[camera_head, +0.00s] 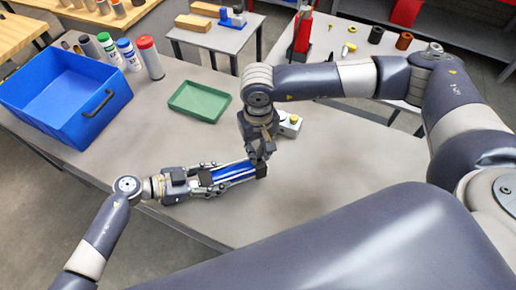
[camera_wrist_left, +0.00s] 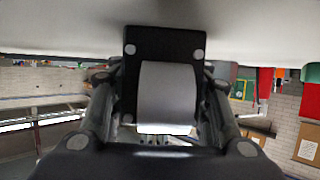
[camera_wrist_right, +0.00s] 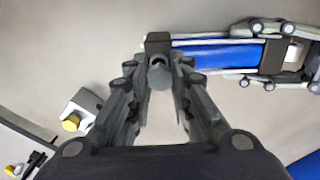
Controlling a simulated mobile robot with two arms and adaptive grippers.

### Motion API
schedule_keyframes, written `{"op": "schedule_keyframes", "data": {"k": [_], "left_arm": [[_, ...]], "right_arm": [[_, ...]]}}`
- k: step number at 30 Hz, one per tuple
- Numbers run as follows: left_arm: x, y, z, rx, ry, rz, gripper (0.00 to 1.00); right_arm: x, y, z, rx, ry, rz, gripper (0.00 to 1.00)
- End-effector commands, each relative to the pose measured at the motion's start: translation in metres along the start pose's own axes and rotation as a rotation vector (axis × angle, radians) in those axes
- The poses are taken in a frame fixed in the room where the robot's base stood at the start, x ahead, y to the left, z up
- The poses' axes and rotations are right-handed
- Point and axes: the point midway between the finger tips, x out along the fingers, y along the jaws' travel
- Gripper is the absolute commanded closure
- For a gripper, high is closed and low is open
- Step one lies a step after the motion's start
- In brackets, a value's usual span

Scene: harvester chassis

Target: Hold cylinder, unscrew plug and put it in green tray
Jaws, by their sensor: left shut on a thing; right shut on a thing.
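A blue cylinder (camera_head: 236,171) with black end blocks lies level above the grey table. My left gripper (camera_head: 212,178) is shut on its left end. In the left wrist view the cylinder's black end block (camera_wrist_left: 165,42) and silver rod (camera_wrist_left: 167,95) show between the fingers. My right gripper (camera_head: 263,154) points down at the right end block and is shut on the grey plug (camera_wrist_right: 160,74) there. The right wrist view shows the plug between the fingertips, beside the black block (camera_wrist_right: 158,42). Whether its thread is still engaged cannot be seen. The green tray (camera_head: 200,101) stands empty behind.
A blue bin (camera_head: 68,92) stands on the table at the left, with several bottles (camera_head: 126,53) behind it. A small grey box with a yellow button (camera_head: 290,123) sits just right of my right gripper. The table's front right is clear.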

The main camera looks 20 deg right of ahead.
Motion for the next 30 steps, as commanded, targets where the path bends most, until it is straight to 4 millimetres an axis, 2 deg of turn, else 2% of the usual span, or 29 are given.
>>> {"op": "schedule_keyframes", "data": {"k": [5,12,19,20,22,23,30], "left_arm": [[0.000,0.000,-0.001,-0.001,0.002,0.000,1.00],[0.000,0.000,-0.001,-0.001,0.002,0.000,1.00],[0.000,0.000,-0.001,-0.001,0.002,0.000,1.00],[0.000,0.000,-0.001,-0.001,0.002,0.000,0.52],[0.000,0.000,-0.001,-0.001,0.002,0.000,0.36],[0.000,0.000,-0.001,-0.001,0.002,0.000,0.33],[0.000,0.000,0.000,0.000,0.001,0.000,0.33]], "right_arm": [[-0.010,0.000,-0.001,0.000,0.002,0.000,1.00],[-0.038,0.000,-0.001,0.001,0.001,0.000,1.00],[-0.040,0.000,0.000,0.001,0.000,0.001,1.00],[-0.040,0.000,0.000,0.001,0.000,0.001,1.00],[-0.040,0.000,0.000,0.001,0.000,0.000,1.00],[-0.040,0.000,0.000,0.001,0.000,0.000,1.00],[-0.040,0.000,0.000,0.000,0.000,0.000,1.00]]}}
